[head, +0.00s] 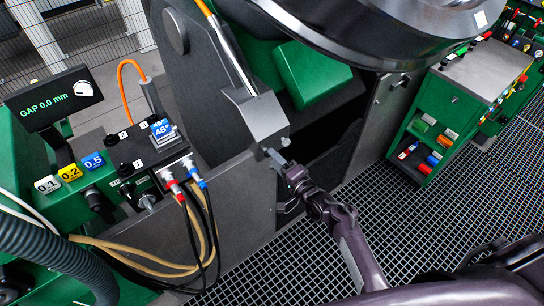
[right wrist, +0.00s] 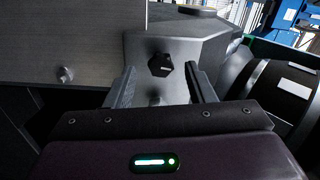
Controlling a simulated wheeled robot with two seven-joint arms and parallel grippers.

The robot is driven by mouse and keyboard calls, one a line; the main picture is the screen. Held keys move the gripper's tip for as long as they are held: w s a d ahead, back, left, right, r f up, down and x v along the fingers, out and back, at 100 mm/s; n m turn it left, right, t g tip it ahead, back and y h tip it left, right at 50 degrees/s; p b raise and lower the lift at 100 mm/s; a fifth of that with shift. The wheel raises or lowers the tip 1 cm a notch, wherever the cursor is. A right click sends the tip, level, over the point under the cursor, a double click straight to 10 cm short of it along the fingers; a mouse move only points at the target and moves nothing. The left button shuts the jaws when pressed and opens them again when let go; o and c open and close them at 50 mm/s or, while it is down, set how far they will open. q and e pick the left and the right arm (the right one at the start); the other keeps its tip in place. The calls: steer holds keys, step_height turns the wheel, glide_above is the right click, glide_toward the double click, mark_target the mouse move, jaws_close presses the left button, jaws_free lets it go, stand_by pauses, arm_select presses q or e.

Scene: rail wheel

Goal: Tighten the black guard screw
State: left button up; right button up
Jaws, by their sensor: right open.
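The black guard screw (right wrist: 160,65) has a dark faceted head on the front face of a grey guard block (right wrist: 190,45) in the right wrist view. My right gripper (right wrist: 162,84) is open, with one finger on each side below the screw head; no contact with the screw shows. In the head view my right gripper (head: 279,162) is close to the lower end of the grey block (head: 256,115), and the black screw cannot be made out there. My left gripper is not in view.
A control panel (head: 150,150) with cables and a "GAP 0.0 mm" display (head: 55,98) stands left. A large dark wheel (head: 390,30) hangs above. Grating floor (head: 430,225) is free at right.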

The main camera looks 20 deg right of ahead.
steer(key=v, duration=0.5)
steer(key=shift+s, duration=0.15)
steer(key=s+a+f+n+g+h, duration=0.1)
steer(key=s+f+n+g, duration=0.15)
steer(key=s+f, duration=0.5)
steer(key=s+a+f+n+g+h, duration=0.15)
steer(key=s+f+g, duration=0.3)
steer(key=f, duration=0.65)
steer(key=s+f+n+g+h, duration=0.1)
steer(key=s+f+n+g, duration=0.15)
steer(key=s+f, duration=0.55)
steer(key=s+d+f+n+g+h, duration=0.1)
steer(key=s+d+f+n+g, duration=0.1)
steer(key=s+f, duration=0.2)
steer(key=s+d+f+n+g, duration=0.1)
steer(key=s+f+n+g, duration=0.1)
steer(key=s, duration=0.9)
steer(key=s+d+f+n+g+h, duration=0.1)
steer(key=s+d+f+n+g, duration=0.1)
steer(key=s+f+n, duration=0.2)
steer(key=s+f, duration=0.2)
steer(key=s, duration=0.1)
steer(key=shift+s+d+f+h, duration=0.25)
steer(key=shift+d+f+h, duration=0.05)
steer(key=shift+f+h, duration=0.1)
steer(key=shift+g, duration=0.25)
